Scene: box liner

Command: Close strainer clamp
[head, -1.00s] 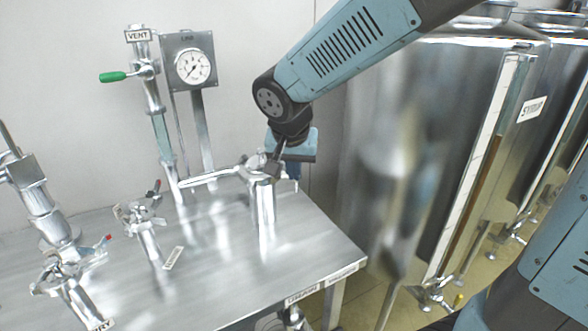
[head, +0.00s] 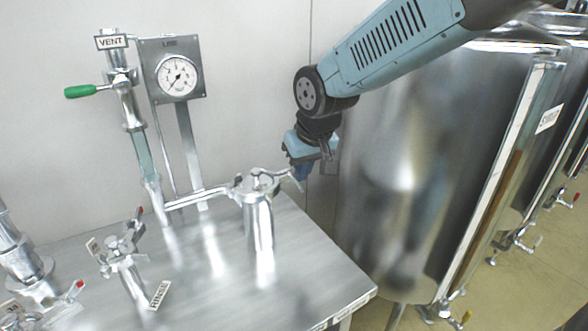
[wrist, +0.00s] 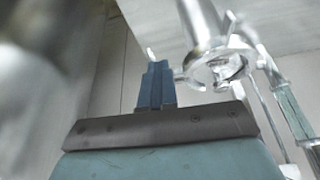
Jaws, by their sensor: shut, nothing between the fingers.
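The strainer (head: 259,225) is an upright shiny metal cylinder on the steel table, joined to a horizontal pipe on its left. Its clamp (head: 262,182) sits around the top, with a handle-like arm (head: 285,175) sticking out to the right. In the wrist view the clamp (wrist: 222,68) shows as a ring with a bright part across it; whether it is latched I cannot tell. My gripper (head: 300,172) is just right of and behind the clamp arm, apparently apart from it. In the wrist view the blue fingers (wrist: 155,85) are together and empty, left of the clamp.
A gauge panel (head: 172,70) and a vent pipe with a green handle (head: 82,91) stand behind the table's left part. Smaller clamped fittings (head: 122,245) stand front left. A large steel tank (head: 420,160) stands close on the right. The table (head: 205,285) is clear at front middle.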

